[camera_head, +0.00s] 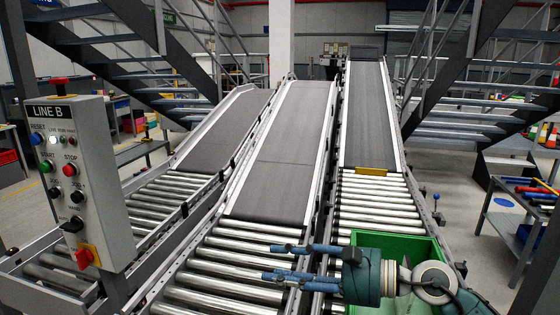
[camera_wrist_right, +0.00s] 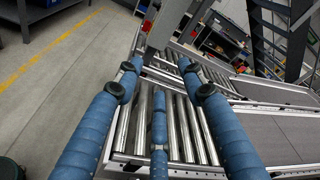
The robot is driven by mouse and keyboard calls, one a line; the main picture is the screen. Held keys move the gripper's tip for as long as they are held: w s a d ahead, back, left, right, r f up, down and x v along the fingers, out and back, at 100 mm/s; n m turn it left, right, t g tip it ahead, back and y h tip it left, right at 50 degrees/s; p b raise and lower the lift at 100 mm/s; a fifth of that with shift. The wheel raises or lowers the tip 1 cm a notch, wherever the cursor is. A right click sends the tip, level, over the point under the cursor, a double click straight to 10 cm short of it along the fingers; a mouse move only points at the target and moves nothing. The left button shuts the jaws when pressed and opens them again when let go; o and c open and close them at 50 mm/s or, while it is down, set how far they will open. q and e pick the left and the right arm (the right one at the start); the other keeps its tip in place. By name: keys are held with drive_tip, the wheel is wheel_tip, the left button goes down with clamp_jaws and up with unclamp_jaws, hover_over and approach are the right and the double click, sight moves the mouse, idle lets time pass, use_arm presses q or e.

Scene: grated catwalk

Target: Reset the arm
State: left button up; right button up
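My right arm comes in from the lower right of the head view. Its blue three-fingered gripper (camera_head: 279,262) points left above the rollers of the middle lane. In the right wrist view the fingers of this gripper (camera_wrist_right: 158,68) are spread apart, with nothing held between them and rollers (camera_wrist_right: 180,120) beyond. My left arm and gripper do not show in either view.
A green crate (camera_head: 410,246) stands on the right roller lane, partly hidden by my right arm. A LINE B control panel (camera_head: 78,180) stands at left. Three sloped belts (camera_head: 290,140) run up behind. A worktable (camera_head: 505,215) with tools is at right.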

wheel_tip(320, 180, up, 8)
drive_tip(key=d+m+t+y, duration=0.1)
drive_tip(key=m+t+y, duration=0.2)
drive_tip(key=m+t, duration=0.65)
drive_tip(key=w+d+f+m+t+h, duration=0.2)
drive_tip(key=d+m+t+h, duration=0.6)
drive_tip(key=m, duration=1.3)
drive_tip(key=s+d+f+m+g+h, duration=0.1)
drive_tip(key=d+f+m+g+h, duration=0.2)
drive_tip(key=d+f+m+h, duration=0.4)
drive_tip(key=s+d+f+m+g+h, duration=0.1)
drive_tip(key=d+f+m+g+h, duration=0.3)
drive_tip(key=f+m, duration=0.5)
drive_tip(key=s+d+f+m+g, duration=0.3)
drive_tip(key=s+f+m+g, duration=0.4)
drive_tip(key=s+f, duration=0.55)
drive_tip(key=s+a+f+m+g+y, duration=0.1)
drive_tip(key=s+a+f+m+g, duration=0.15)
drive_tip(key=s+f, duration=0.4)
drive_tip(key=s+a+f+m+g, duration=0.1)
drive_tip(key=s+f+m+g, duration=0.25)
drive_tip(key=s, duration=0.55)
wheel_tip(320, 180, down, 26)
drive_tip(key=s, duration=0.2)
drive_tip(key=s+d+f+g, duration=0.2)
drive_tip(key=s+d+f, duration=0.1)
drive_tip(key=s+f, duration=1.4)
drive_tip(key=shift+s+d+f+n, duration=0.15)
drive_tip(key=shift+s+f+n, duration=0.05)
drive_tip(key=shift+s+n, duration=0.2)
